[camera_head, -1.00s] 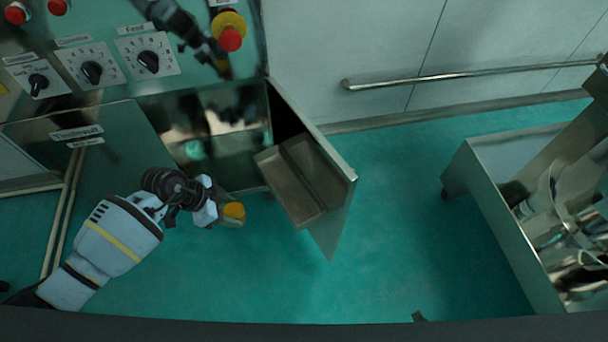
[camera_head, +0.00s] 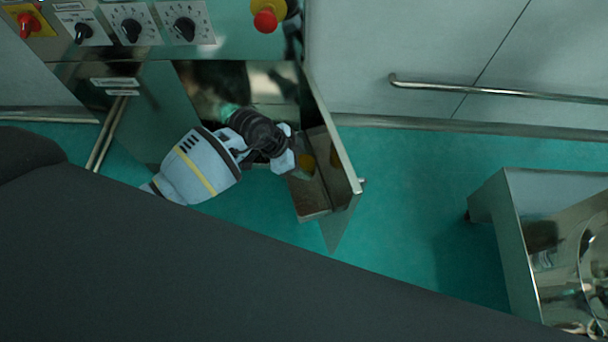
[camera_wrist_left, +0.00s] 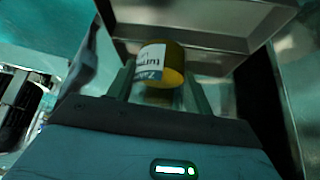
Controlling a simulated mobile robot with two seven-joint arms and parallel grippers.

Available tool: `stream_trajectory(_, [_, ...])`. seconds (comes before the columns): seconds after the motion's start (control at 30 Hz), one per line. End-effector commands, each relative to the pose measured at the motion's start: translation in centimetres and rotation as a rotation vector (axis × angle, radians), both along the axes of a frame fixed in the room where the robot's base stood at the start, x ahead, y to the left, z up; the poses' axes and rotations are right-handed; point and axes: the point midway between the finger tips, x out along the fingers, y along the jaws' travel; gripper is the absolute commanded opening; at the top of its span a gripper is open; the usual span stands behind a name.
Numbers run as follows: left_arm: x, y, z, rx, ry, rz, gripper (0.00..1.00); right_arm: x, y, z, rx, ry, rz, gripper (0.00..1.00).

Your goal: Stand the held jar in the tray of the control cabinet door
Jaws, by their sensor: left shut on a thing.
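The jar (camera_wrist_left: 160,68) has a yellow lid and a white printed label. My left gripper (camera_wrist_left: 162,85) is shut on it, with a finger at each side. The tray (camera_wrist_left: 205,18) fills the upper part of the left wrist view, beyond the jar. I cannot tell whether the jar touches the tray floor. My right gripper is not in view.
The cabinet's panel with knobs (camera_head: 132,30) and a red stop button (camera_head: 266,18) is at the top left. A wall rail (camera_head: 480,90) runs behind. A metal cart (camera_head: 505,240) stands at the right. Green floor (camera_head: 410,215) between door and cart is clear.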

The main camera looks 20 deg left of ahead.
Motion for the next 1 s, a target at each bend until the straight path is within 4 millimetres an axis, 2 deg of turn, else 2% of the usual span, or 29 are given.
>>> stream_trajectory(0.1, [-0.2,0.0,-2.4,0.0,0.006,0.001,0.23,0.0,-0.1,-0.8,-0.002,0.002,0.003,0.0])
stream_trajectory(0.3, [-0.1,-0.1,-5.3,0.0,0.003,-0.001,0.23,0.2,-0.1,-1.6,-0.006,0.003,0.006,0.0])
stream_trajectory(0.57, [0.0,-0.1,-5.7,0.0,0.001,-0.001,0.23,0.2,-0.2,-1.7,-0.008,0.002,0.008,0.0])
stream_trajectory(0.83, [-0.1,0.0,-9.0,0.0,0.005,0.0,0.23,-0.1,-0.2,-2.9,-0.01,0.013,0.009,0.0])
stream_trajectory(1.0, [0.0,0.0,-9.4,-0.001,0.002,-0.001,0.23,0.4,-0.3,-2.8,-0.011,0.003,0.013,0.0])
